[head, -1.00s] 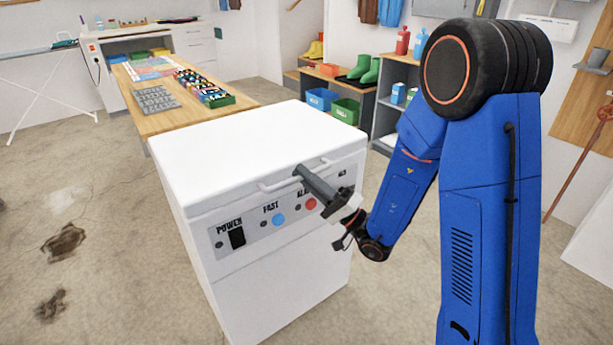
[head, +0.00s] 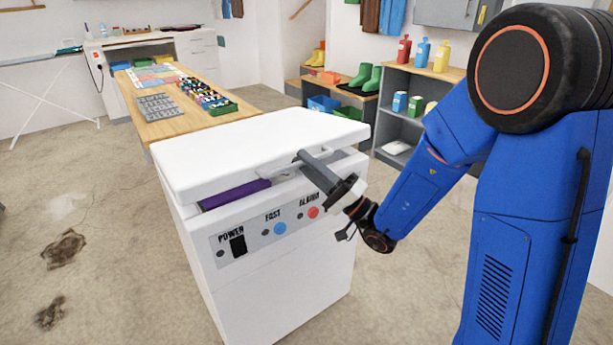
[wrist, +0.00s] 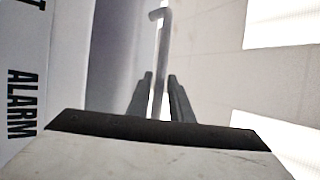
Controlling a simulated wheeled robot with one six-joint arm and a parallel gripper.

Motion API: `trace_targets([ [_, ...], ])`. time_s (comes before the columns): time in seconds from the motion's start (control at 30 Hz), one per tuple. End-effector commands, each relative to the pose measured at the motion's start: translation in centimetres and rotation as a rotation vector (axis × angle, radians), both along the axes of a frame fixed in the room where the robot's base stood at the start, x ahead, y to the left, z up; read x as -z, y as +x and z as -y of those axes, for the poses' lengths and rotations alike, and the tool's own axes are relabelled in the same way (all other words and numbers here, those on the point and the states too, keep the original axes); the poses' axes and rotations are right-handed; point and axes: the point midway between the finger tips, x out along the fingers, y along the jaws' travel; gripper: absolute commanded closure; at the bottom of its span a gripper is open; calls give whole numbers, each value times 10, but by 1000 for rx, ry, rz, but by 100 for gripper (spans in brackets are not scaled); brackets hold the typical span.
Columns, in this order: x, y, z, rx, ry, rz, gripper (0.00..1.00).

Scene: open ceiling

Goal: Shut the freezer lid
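The white chest freezer (head: 275,290) stands in front of me. Its white lid (head: 255,150) is ajar, with the front edge raised above the body. A purple thing (head: 235,194) shows through the gap, mostly hidden. My gripper (head: 303,157) reaches the light bar handle on the lid's front edge. In the wrist view, the handle bar (wrist: 160,60) runs between the two grey fingers of my gripper (wrist: 161,82), which look closed on it.
The freezer's front panel (head: 265,232) has a power switch, a blue button and a red button. A wooden table (head: 150,118) with parts on it stands behind to the left. Grey shelves (head: 400,122) stand at the back right. Floor is open at the left.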

Motion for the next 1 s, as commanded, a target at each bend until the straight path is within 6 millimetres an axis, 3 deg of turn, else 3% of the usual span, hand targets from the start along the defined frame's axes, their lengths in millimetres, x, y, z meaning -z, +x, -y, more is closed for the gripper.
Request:
trace_targets([
  [0.2,-26,-2,1,-2,4,7,80],
  [0.4,-37,-3,1,-2,6,6,80],
  [0.77,-38,-3,2,-2,7,5,80],
  [1.0,-29,5,5,-5,5,4,80],
])
